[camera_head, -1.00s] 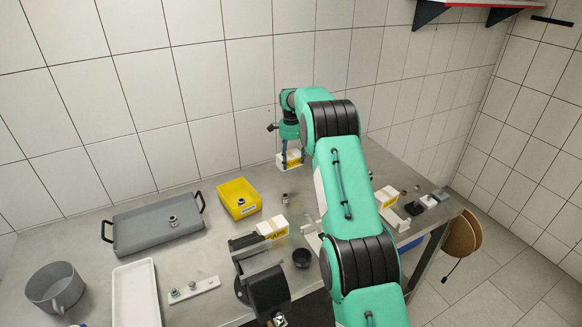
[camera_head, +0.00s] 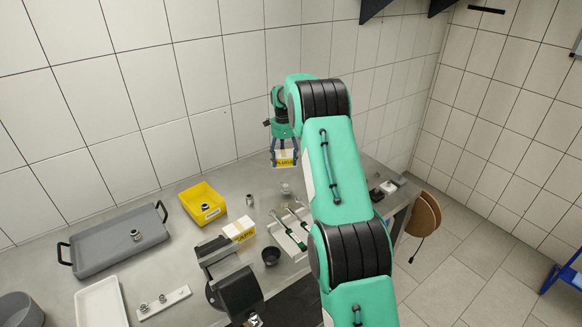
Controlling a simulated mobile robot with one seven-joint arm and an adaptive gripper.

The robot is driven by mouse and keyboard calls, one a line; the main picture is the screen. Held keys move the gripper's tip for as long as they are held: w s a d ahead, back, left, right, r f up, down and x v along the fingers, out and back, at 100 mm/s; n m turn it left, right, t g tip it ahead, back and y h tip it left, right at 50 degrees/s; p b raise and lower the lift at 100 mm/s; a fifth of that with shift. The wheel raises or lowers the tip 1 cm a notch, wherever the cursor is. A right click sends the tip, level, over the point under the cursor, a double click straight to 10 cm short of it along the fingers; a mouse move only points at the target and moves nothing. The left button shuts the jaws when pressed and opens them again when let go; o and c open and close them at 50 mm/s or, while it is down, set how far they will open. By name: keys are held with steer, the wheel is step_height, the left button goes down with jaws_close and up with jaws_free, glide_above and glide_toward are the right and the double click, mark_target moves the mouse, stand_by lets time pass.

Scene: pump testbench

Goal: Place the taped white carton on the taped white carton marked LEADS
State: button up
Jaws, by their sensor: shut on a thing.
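A white carton with a yellow label (camera_head: 285,155), which seems to read PLUGS, is held between the fingers of my gripper (camera_head: 285,160). My gripper points down and is shut on this carton near the back wall, apparently above the bench. A second white carton with a yellow label (camera_head: 238,229), seemingly marked CAPS, stands on the bench behind the black clamp-like device. I cannot make out a carton marked LEADS now. My arm covers part of the bench to the right of the gripper and may hide it.
A yellow bin (camera_head: 203,204), a grey tray (camera_head: 90,255) and a white tray (camera_head: 101,305) are on the left. A black device (camera_head: 232,275), a black cup (camera_head: 271,256) and a rack with green-handled tools (camera_head: 290,235) are in front.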

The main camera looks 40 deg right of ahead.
steer(key=s+d+m, duration=0.6)
steer(key=s+d, duration=0.1)
steer(key=s, duration=0.4)
steer(key=s+d+r+m, duration=0.1)
steer(key=s+d+m, duration=0.5)
steer(key=s, duration=0.5)
steer(key=shift+d+r, duration=0.15)
steer(key=shift+d, duration=0.6)
steer(key=shift+w+f+b, duration=0.15)
steer(key=shift+f+b, duration=0.3)
steer(key=shift+f, duration=2.35)
steer(key=shift+f, duration=0.2)
steer(key=o, duration=1.3)
steer(key=shift+f, duration=0.1)
steer(key=shift+c, duration=0.2)
